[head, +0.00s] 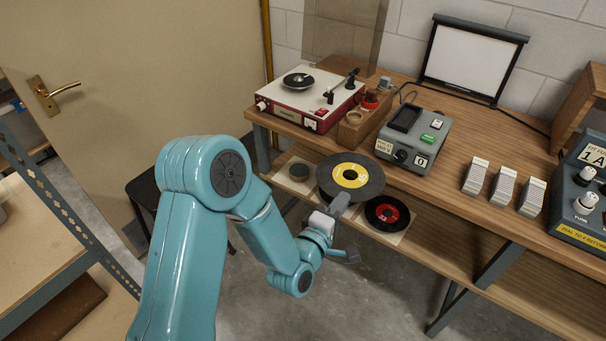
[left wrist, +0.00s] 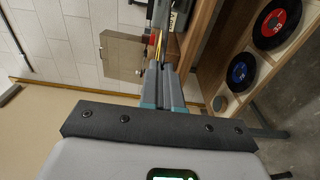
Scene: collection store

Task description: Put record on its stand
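A black record with a yellow label (head: 350,175) is held by its near edge in my left gripper (head: 338,207), in front of the table edge in the head view. In the left wrist view the gripper (left wrist: 163,84) is shut on the record, seen nearly edge-on (left wrist: 157,48). My right gripper is not in view.
A red and white record player (head: 310,101) stands on the wooden table, beside a small wooden box (head: 355,128) and a grey device (head: 412,137). White stacks (head: 503,185) and a dial box (head: 583,195) are to the right. A door (head: 130,80) is at the left.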

